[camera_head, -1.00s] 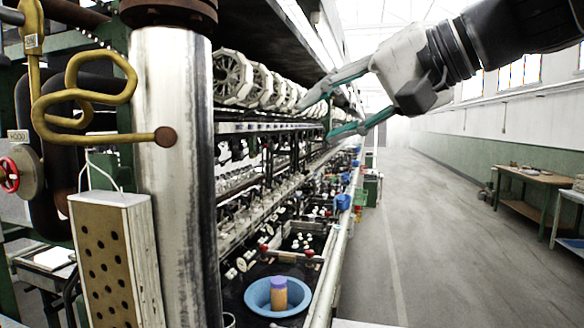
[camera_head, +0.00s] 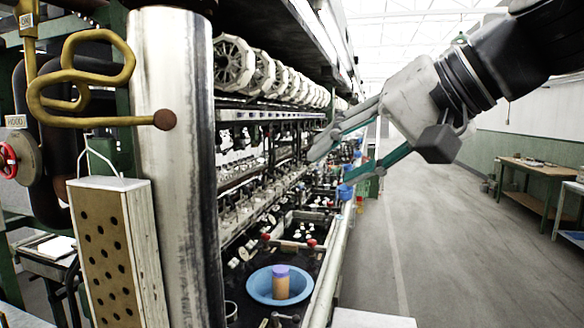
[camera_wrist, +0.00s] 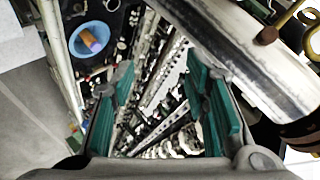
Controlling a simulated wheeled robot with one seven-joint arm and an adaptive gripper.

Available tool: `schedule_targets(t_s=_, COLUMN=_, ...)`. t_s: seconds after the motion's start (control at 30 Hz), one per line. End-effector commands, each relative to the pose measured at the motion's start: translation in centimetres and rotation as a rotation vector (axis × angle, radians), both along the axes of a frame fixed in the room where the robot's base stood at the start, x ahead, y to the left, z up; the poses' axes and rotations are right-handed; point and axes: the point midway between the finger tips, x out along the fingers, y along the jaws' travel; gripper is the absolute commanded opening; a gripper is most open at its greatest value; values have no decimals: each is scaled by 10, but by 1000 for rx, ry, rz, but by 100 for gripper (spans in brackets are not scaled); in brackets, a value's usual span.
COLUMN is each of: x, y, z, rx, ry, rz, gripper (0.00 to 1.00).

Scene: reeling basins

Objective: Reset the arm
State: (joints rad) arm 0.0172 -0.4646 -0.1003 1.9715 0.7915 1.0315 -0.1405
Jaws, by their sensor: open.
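My gripper (camera_head: 328,170) is open and empty in the head view, raised in the air at the right of the reeling machine, with its teal-padded fingers pointing left and down. In the wrist view, the two teal fingers (camera_wrist: 165,105) stand wide apart with nothing between them. The machine's rows of fittings show behind them. My arm reaches in from the upper right of the head view.
A blue basin (camera_head: 262,290) holds an orange, purple-topped cylinder (camera_head: 281,282); the basin also shows in the wrist view (camera_wrist: 75,50). A steel column (camera_head: 175,200) and a perforated box (camera_head: 100,255) stand left. The aisle floor (camera_head: 440,240) is clear, with a table (camera_head: 535,175) beyond.

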Motion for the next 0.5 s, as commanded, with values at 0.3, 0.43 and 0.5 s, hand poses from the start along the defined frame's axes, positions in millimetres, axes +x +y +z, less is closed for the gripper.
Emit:
schedule_targets(t_s=0.3, x=-78, y=-46, z=-147, rx=-426, ry=163, rz=-18, gripper=42)
schedule_targets(t_s=0.43, x=-110, y=-72, z=-196, rx=-610, ry=206, rz=-12, gripper=42)
schedule_targets(t_s=0.5, x=-121, y=-83, z=-212, rx=-682, ry=218, rz=-8, gripper=42)
